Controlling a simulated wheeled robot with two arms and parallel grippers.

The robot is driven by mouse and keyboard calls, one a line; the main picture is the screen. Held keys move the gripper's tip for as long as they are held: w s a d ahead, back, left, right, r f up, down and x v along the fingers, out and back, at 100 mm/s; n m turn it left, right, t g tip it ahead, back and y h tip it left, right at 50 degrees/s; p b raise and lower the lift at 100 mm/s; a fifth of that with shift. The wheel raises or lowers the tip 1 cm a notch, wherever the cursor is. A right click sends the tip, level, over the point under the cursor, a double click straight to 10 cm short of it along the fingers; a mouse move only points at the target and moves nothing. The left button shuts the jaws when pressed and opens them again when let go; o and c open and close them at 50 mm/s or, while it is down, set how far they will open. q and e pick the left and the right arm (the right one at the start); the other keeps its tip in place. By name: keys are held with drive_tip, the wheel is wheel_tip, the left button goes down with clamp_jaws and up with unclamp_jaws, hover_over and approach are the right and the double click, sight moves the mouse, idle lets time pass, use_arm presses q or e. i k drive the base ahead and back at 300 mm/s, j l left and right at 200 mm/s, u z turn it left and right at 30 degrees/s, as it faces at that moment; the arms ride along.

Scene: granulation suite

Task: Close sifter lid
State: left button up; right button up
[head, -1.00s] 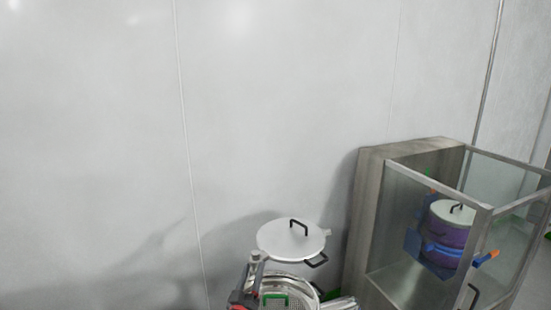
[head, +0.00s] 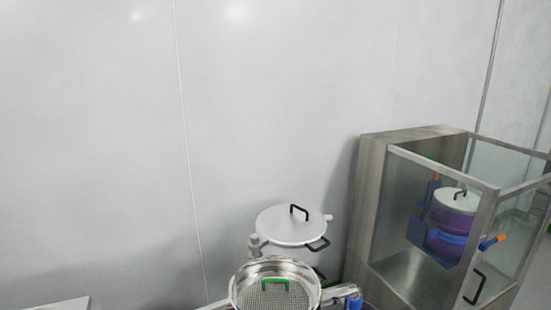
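The sifter's round white lid (head: 284,228) is behind and above its bowl, roughly level, with a black handle on top and another black handle at its right front edge. A grey post (head: 256,245) shows at the lid's left front edge. The shiny steel sifter bowl (head: 234,290) is open at the bottom of the head view. A mesh screen (head: 262,299) with a green handle (head: 276,281) sits inside it. The bowl's lower part is cut off by the frame. Neither of my grippers shows in the head view.
A steel and glass cabinet (head: 372,200) stands at the right, with a purple drum (head: 452,222) with a white lid inside. A metal and blue fitting (head: 352,299) is right of the bowl. A flat white surface (head: 55,304) enters at bottom left. A plain wall fills the back.

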sight(281, 226)
drive_tip(key=l+u, duration=0.15)
drive_tip(key=u, duration=0.6)
drive_tip(key=l+u, duration=0.5)
drive_tip(key=l, duration=0.2)
drive_tip(key=k+l+u, duration=0.1)
drive_tip(key=l+u, duration=0.4)
drive_tip(key=l, duration=0.7)
drive_tip(key=k+l+u, duration=0.1)
drive_tip(key=l, duration=0.5)
drive_tip(key=k+l+u, duration=0.1)
drive_tip(key=l, duration=0.45)
drive_tip(key=k+l, duration=0.1)
drive_tip(key=l, duration=0.45)
